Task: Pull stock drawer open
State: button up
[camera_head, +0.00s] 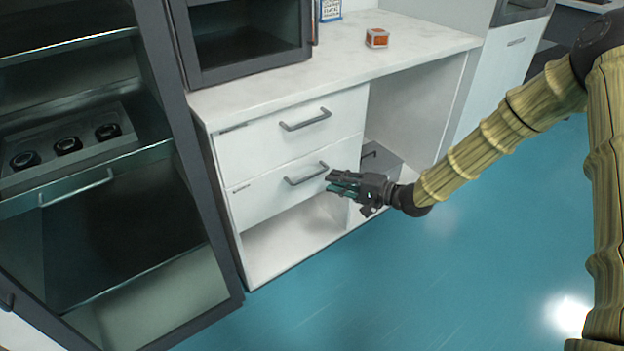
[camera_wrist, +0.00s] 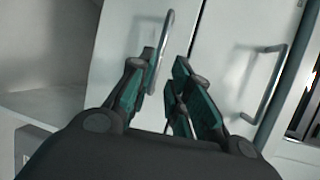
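A white cabinet has two drawers, the upper drawer (camera_head: 290,135) and the lower drawer (camera_head: 265,195). Both look shut. Their labels are too small to read, so I cannot tell which is the stock drawer. Each has a grey bar handle: the upper handle (camera_head: 306,120) and the lower handle (camera_head: 307,175). My gripper (camera_head: 333,182) is at the right end of the lower handle. In the wrist view my gripper (camera_wrist: 165,75) is open, and the lower handle (camera_wrist: 164,45) shows between the fingertips, nearer the left finger. I cannot tell whether they touch. The upper handle (camera_wrist: 265,85) is farther right.
An open shelf space (camera_head: 290,240) lies under the drawers, and a grey box (camera_head: 385,160) sits in the bay to the right. An orange box (camera_head: 377,38) stands on the worktop (camera_head: 420,45). A glass-fronted cabinet (camera_head: 110,210) is at left. The blue floor in front is clear.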

aim_at(313, 176)
jog(key=b+x, duration=0.1)
jog(key=x, duration=0.7)
jog(key=shift+w+a+f+b, duration=0.15)
jog(key=shift+w+a+b, duration=0.1)
jog(key=shift+b, duration=0.1)
jog(key=shift+c, duration=0.3)
grip_shut()
jog(key=shift+s, duration=0.1)
